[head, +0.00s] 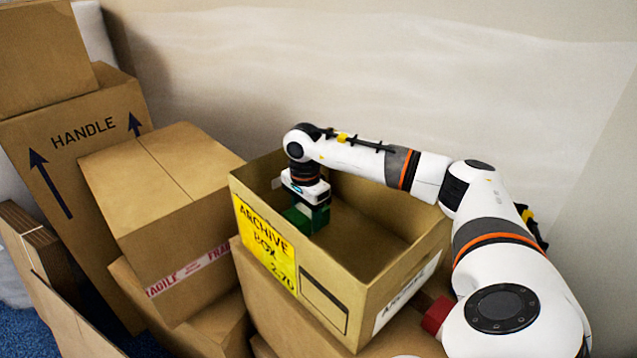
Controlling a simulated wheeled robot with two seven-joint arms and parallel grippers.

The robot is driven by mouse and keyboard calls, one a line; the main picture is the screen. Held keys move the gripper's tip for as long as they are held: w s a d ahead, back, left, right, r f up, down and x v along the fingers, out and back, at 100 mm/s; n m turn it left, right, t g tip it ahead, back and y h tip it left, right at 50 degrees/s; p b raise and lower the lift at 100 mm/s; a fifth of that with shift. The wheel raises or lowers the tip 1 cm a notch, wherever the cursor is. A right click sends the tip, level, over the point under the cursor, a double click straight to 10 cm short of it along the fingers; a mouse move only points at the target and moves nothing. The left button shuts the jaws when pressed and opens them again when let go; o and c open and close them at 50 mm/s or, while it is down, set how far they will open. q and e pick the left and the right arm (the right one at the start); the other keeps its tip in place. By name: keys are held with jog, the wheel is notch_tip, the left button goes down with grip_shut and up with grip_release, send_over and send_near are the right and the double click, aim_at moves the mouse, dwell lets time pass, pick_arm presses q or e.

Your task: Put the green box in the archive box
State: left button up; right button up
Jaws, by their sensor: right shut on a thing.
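The archive box (333,302) is an open-topped cardboard box with a yellow label reading "ARCHIVE BOX". It stands on another carton in the middle of the head view. My right gripper (307,203) points down inside the archive box, near its left corner. It is shut on the green box (318,217), which sits within the walls of the archive box. I cannot tell whether the green box touches the floor of the archive box. The fingers are mostly hidden by the wrist and the green box. My left gripper is not in view.
A closed carton with "FRAGILE" tape (170,215) stands just left of the archive box. A tall "HANDLE" carton (85,165) stands behind it, and flattened cardboard leans at the far left. A red object (437,315) is beside my right arm. A pale wall rises behind.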

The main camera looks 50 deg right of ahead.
jog(key=f, duration=0.3)
jog(key=shift+s+a+p, duration=0.1)
jog(key=shift+s+p, duration=0.1)
jog(key=shift+p, duration=0.2)
notch_tip(320, 180, down, 4)
jog(key=shift+w+r+p, duration=0.1)
jog(key=shift+r+p, duration=0.1)
jog(key=shift+p, duration=0.35)
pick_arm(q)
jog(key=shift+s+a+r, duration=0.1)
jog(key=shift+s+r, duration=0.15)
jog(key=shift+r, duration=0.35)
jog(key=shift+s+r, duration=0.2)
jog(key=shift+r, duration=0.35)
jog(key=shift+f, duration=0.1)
pick_arm(e)
jog(key=o, duration=0.6)
jog(key=shift+f, duration=0.2)
jog(key=o, duration=0.4)
jog(key=shift+r, duration=0.1)
jog(key=shift+r, duration=0.1)
